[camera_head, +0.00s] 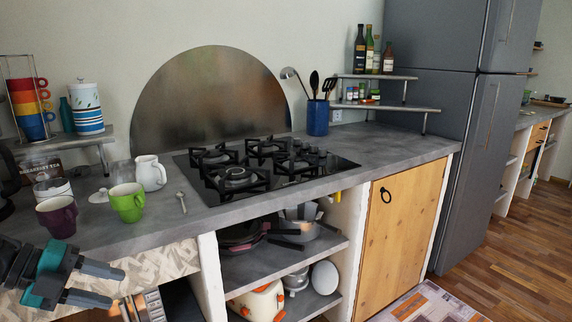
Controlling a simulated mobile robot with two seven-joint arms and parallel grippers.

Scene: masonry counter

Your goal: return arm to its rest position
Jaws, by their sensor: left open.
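My left gripper (112,286) is at the lower left, in front of the counter's patterned drawer front. Its two grey fingers point right and are apart, with nothing between them. Its teal and black body (50,272) comes in from the left edge. The purple mug (57,216) and the green mug (127,203) stand on the counter above and behind it. My right gripper does not show.
The grey counter (400,148) holds a black gas hob (262,168), a white jug (150,173), a spoon (181,202) and a blue utensil pot (317,118). Pots fill open shelves below. A slotted metal item (143,306) is beneath the gripper. A grey fridge (450,110) stands right.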

